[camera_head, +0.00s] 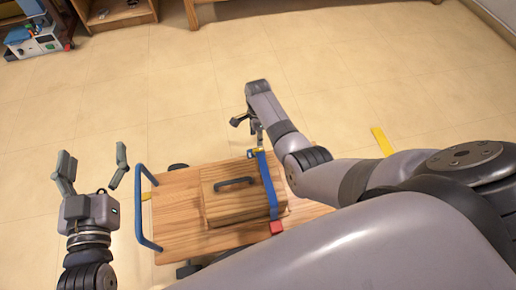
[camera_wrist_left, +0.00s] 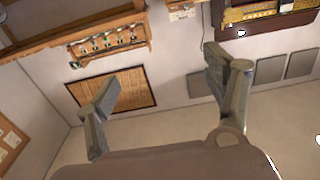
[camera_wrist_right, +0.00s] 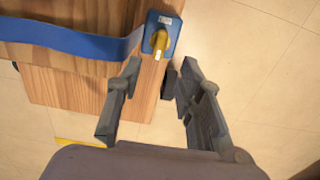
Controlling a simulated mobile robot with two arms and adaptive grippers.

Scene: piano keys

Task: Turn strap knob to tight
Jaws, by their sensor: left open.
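The strap knob (camera_wrist_right: 160,42) is yellow and sits on a blue plate with a small white label, at the cart's edge. In the head view the knob's blue and yellow fitting (camera_head: 254,153) is at the far end of the blue strap (camera_head: 268,185), which runs over a wooden box (camera_head: 215,208). The knob's setting cannot be read. My right gripper (camera_wrist_right: 158,78) is open and empty, its fingertips just short of the knob, which is ahead of the gap. It also shows in the head view (camera_head: 250,130). My left gripper (camera_head: 93,158) is open and empty, left of the cart.
The wooden cart (camera_head: 175,215) has a blue handle rail (camera_head: 140,210) at its left. The box has a dark handle (camera_head: 234,183). A red block (camera_head: 277,227) is at the strap's near end. A yellow strip (camera_head: 382,140) lies right. Floor beyond the cart is clear.

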